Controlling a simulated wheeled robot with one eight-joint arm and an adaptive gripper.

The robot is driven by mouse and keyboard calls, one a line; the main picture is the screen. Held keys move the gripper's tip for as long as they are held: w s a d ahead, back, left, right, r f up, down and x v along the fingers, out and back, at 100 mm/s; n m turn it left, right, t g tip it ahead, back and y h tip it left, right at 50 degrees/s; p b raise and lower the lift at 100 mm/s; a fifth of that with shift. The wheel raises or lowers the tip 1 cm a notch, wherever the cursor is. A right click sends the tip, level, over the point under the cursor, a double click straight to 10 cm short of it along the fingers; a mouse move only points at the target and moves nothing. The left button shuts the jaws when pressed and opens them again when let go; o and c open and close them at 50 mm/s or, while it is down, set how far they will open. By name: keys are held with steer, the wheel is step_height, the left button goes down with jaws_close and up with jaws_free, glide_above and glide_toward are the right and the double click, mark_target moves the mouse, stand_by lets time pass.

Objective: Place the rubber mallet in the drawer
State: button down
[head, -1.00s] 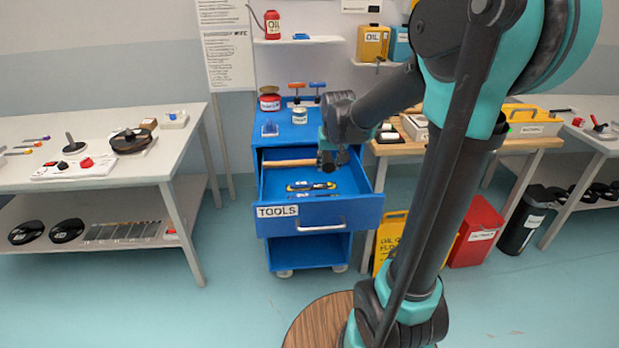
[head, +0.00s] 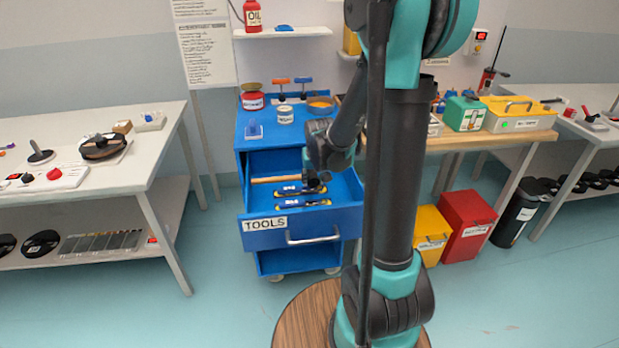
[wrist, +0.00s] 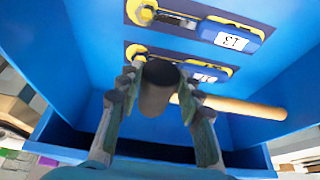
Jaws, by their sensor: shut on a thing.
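The rubber mallet shows its wooden handle (head: 275,179), which lies roughly level inside the open blue drawer labelled TOOLS (head: 345,222). In the wrist view my gripper (wrist: 162,78) is shut on the dark cylindrical mallet head (wrist: 157,88), one finger on each side. The handle (wrist: 245,106) sticks out to the right there. I cannot tell whether the mallet touches the drawer floor.
A workbench (head: 480,137) stands to the right; a grey table (head: 120,165) to the left.

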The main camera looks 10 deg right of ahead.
mark_target(314, 186)
step_height(314, 186, down, 4)
steer(key=shift+r, duration=0.15)
steer(key=w, duration=0.3)
steer(key=shift+w+r, duration=0.1)
steer(key=shift+w, duration=0.9)
steer(key=w, duration=0.3)
steer(key=shift+f, duration=0.6)
steer(key=shift+f, duration=0.15)
steer(key=c, duration=1)
jaws_free()
